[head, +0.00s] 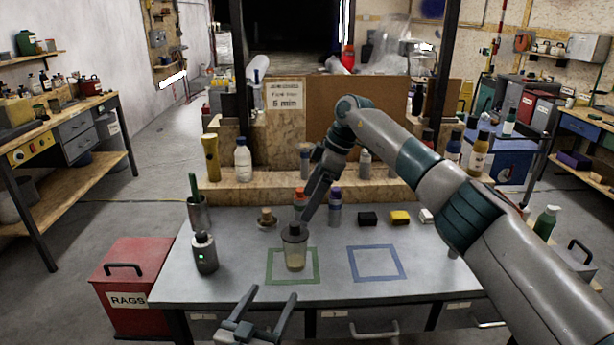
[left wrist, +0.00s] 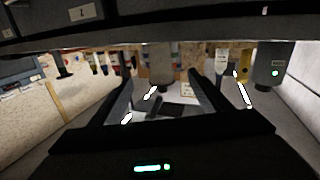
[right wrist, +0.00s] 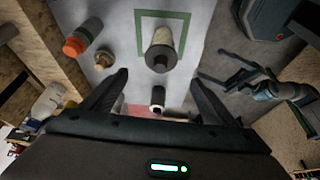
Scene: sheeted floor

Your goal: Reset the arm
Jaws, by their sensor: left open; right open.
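My right arm reaches in from the right over the table (head: 340,288). Its gripper (head: 308,214) points down just above and behind a clear jar (head: 296,258) with a dark top. The jar stands upright inside the green tape square (head: 269,268). In the right wrist view the jar (right wrist: 162,46) lies beyond my spread, empty fingers (right wrist: 158,77). My left gripper (head: 270,312) is low in front of the table's near edge. Its fingers are spread with nothing between them, also in the left wrist view (left wrist: 160,77).
The blue tape square (head: 352,264) is empty. A dark canister with a green light (head: 205,254) stands at the left. A red rags bin (head: 130,285) stands left of the table.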

